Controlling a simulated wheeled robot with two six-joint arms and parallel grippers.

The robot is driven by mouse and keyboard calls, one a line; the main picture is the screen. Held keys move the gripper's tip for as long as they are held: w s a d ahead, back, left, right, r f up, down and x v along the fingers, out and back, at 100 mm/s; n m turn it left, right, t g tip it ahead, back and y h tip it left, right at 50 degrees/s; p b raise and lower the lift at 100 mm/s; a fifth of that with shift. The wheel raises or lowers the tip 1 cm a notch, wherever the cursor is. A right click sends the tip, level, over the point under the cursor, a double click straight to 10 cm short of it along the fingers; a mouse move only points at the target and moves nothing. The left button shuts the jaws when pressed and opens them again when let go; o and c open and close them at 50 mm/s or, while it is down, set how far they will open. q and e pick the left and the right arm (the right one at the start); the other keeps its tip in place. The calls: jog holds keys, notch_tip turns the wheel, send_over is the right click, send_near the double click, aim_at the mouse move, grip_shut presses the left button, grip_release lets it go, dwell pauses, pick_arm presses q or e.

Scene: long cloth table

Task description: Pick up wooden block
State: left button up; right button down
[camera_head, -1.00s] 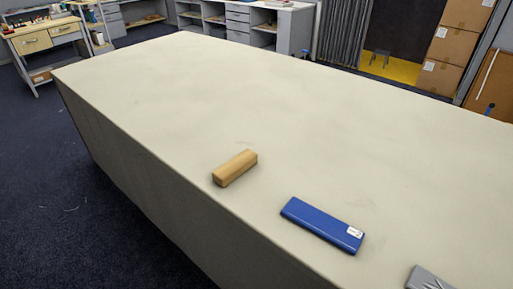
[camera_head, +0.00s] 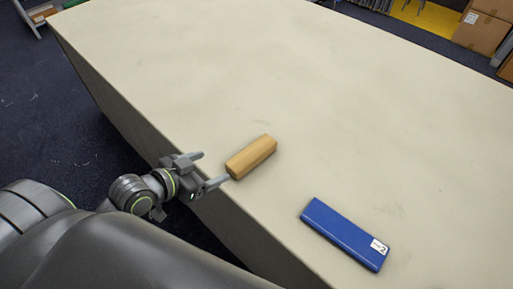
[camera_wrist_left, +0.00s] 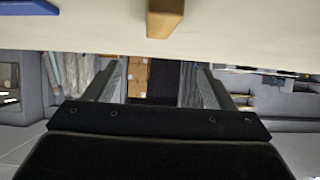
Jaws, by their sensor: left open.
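The wooden block (camera_head: 251,156) is a light-brown bar lying on the pale cloth table near its front-left edge. My left gripper (camera_head: 209,170) is at that table edge, just left of the block, with its jaws apart and facing it. It is empty; whether a finger touches the block's near end I cannot tell. In the left wrist view the block (camera_wrist_left: 165,18) shows at the top centre, beyond the two spread fingers (camera_wrist_left: 150,82). My right gripper is not in view.
A flat blue case (camera_head: 344,234) with a white label lies on the table (camera_head: 330,80) to the right of the block. The table behind the block is clear. Cardboard boxes (camera_head: 487,28) stand beyond the far end.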

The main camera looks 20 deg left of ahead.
pick_arm(q)
jog(key=x, duration=0.4)
jog(key=p, duration=0.2)
send_near(252, 152)
jog(key=x, duration=0.3)
jog(key=shift+w+r, duration=0.15)
jog(key=shift+w+d+f, duration=0.2)
jog(key=shift+w+f, duration=0.15)
jog(key=shift+w, duration=0.2)
jog(key=shift+p+x, duration=0.75)
jog(key=shift+x, duration=1.35)
jog(key=shift+s+f, duration=0.15)
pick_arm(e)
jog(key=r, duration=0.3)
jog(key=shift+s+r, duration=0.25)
pick_arm(q)
jog(key=c, duration=1.3)
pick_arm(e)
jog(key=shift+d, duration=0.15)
